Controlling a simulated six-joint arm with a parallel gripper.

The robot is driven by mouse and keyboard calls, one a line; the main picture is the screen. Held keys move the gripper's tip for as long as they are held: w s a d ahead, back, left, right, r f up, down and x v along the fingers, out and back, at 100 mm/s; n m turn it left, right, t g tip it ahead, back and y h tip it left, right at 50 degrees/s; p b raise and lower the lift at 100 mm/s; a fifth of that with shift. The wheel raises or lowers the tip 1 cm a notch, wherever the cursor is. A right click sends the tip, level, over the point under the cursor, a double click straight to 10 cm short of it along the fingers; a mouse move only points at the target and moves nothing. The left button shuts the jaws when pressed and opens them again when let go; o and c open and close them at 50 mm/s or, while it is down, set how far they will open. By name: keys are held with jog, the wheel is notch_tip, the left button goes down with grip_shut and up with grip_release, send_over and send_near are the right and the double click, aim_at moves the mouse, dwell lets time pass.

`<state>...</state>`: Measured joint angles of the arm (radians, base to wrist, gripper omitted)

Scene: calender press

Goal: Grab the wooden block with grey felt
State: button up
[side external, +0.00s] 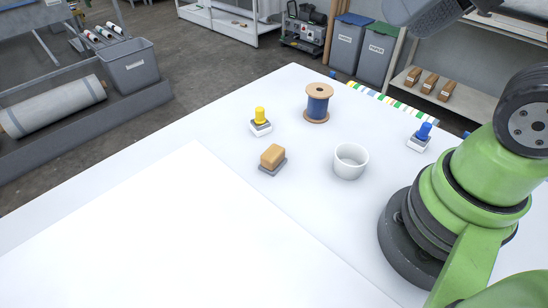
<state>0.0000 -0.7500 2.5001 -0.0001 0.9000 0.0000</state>
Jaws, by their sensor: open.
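The wooden block (272,156) is a small light-brown block lying on the white table. Grey felt (266,170) shows under it as a thin darker layer. It lies left of a white cup and in front of a yellow-topped stamp-like piece, clear of both. My gripper's fingers are not in the picture; only parts of my arm show at the right and top right.
A white cup (350,162), a spool of blue thread (318,104), a yellow-topped piece (260,121) and a blue-topped piece (420,138) stand around the block. A large white sheet (180,235) covers the table's front left. A striped strip (390,101) runs along the back edge.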

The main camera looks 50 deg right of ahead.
jog(key=o, duration=0.8)
jog(key=shift+c, duration=0.2)
jog(key=shift+w, duration=0.1)
jog(key=n+g+h, duration=0.2)
jog(key=n+g, duration=0.4)
jog(key=g, duration=0.1)
send_over(269, 150)
notch_tip(269, 150, down, 24)
jog(key=shift+d+f, duration=0.15)
jog(key=shift+f, duration=2.9)
